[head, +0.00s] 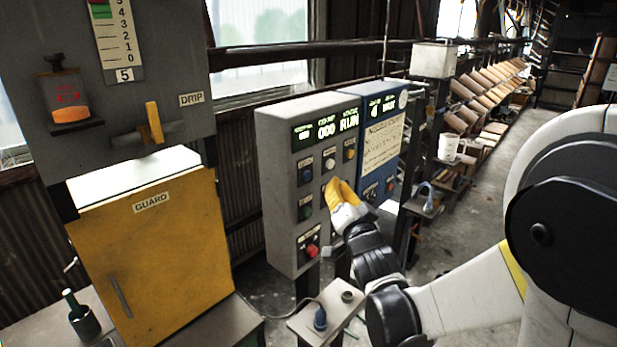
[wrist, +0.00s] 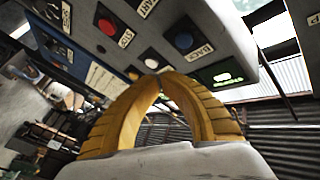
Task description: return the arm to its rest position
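My gripper (head: 340,186) has yellow fingers and is at the front of a grey control panel (head: 277,190), among its buttons. In the wrist view my gripper (wrist: 160,80) shows its two ribbed fingers arching together, with their tips meeting and nothing held between them. The panel face (wrist: 140,38) lies just beyond the tips, with a red button (wrist: 106,26), a blue button (wrist: 183,41) and a white button (wrist: 151,63) in sight. I cannot tell whether the fingertips touch the panel. My arm reaches in from the right in the head view.
A blue panel (head: 376,180) stands beside the grey one. At left is a yellow guard door (head: 155,255) under a grey machine with a lever (head: 154,122). A small stand (head: 325,315) is below the gripper. A white mug (head: 449,147) and shelving stand behind; the floor at right is open.

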